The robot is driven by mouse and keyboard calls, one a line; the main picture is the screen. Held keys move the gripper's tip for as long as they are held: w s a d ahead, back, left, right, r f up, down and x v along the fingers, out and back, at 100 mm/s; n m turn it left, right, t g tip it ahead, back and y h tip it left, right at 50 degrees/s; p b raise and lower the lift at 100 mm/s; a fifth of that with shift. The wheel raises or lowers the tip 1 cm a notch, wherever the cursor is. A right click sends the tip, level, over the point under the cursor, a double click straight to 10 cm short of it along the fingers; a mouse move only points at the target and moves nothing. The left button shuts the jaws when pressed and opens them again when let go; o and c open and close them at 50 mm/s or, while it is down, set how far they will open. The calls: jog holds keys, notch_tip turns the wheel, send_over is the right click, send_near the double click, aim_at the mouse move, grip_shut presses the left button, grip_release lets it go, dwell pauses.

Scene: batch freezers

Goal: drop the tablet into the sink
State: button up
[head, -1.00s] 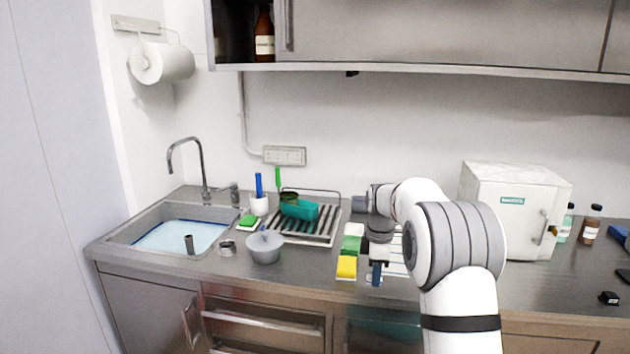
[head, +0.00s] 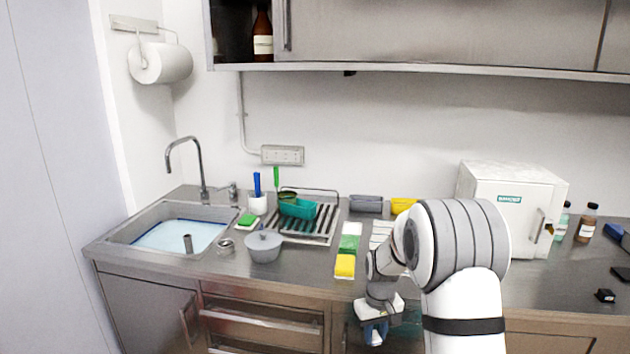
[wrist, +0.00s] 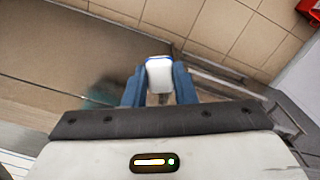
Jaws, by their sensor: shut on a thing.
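My gripper (head: 375,334) is low in front of the counter's front edge, right of the sponges. Its blue fingers point down. In the wrist view my gripper (wrist: 160,88) is shut on the tablet (wrist: 160,73), a small white block with a blue edge. I cannot make out the tablet in the head view. The sink (head: 138,222) is at the left end of the counter, well to the left of my gripper. It holds pale blue liquid, and a grey upright tube stands in it.
A lidded grey pot (head: 263,248), a small metal ring (head: 225,247), a dish rack (head: 322,228) and a yellow sponge (head: 345,266) lie between sink and arm. The faucet (head: 201,170) arches at the sink's back. A white box (head: 510,205) stands right.

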jog(key=shift+s+f+m, duration=1.15)
jog(key=shift+s+m, duration=0.1)
jog(key=shift+m, duration=0.25)
